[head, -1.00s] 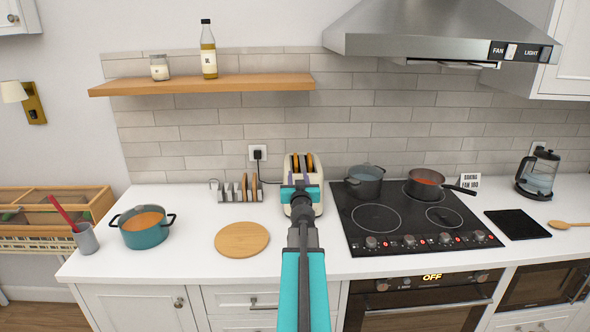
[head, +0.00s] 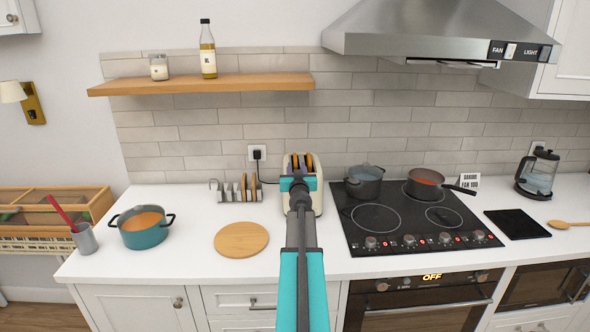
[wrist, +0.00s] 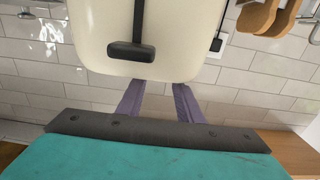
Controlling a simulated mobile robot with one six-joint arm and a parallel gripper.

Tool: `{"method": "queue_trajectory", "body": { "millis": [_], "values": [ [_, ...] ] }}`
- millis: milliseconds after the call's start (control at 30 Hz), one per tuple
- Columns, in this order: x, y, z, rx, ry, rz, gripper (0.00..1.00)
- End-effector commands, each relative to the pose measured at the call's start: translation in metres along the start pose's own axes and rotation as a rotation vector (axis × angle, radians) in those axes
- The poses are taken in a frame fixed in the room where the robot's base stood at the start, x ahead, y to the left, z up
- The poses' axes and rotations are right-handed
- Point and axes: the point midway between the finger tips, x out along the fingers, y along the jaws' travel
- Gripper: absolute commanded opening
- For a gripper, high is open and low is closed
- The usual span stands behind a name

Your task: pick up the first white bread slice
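A cream toaster (head: 318,203) stands against the back wall, with brown-edged slices (head: 309,161) upright in its top. Which of them is the first white slice I cannot tell. My gripper (head: 292,172) is at the toaster's front top edge, in front of part of it. In the wrist view the toaster (wrist: 185,30) fills the top, with its dark lever (wrist: 130,51). The two purple fingers of my gripper (wrist: 160,88) stand apart, with wall tiles showing between them. Their tips reach the toaster's edge and seem hidden behind it. No slice shows between them.
A metal rack (head: 225,192) holding slices (head: 244,186) stands left of the toaster. A round wooden board (head: 241,240) lies in front of it. A teal pot (head: 143,230) is at left. The hob (head: 400,222) with two pans is close on the right.

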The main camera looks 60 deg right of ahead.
Motion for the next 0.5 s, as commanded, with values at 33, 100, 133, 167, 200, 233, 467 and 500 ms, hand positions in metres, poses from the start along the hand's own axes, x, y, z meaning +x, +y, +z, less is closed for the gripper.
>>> {"method": "queue_trajectory", "body": {
  "millis": [33, 100, 133, 167, 200, 233, 467, 500],
  "values": [
    [0.0004, -0.0002, -0.0001, 0.000, 0.000, 0.000, 0.33],
    [0.0001, -0.0004, -0.0002, 0.000, 0.000, 0.000, 0.33],
    [0.0000, -0.0004, -0.0002, 0.000, 0.000, 0.000, 0.33],
    [0.0000, -0.0005, -0.0002, 0.000, 0.000, -0.001, 0.33],
    [0.0000, -0.0005, -0.0002, 0.000, 0.000, -0.001, 0.33],
    [-0.0001, -0.0006, -0.0002, 0.000, 0.000, -0.001, 0.33],
    [0.0050, -0.0009, -0.0002, -0.001, 0.000, -0.001, 0.33],
    [0.0073, -0.0009, -0.0002, -0.001, 0.000, -0.001, 0.33]
  ]
}}
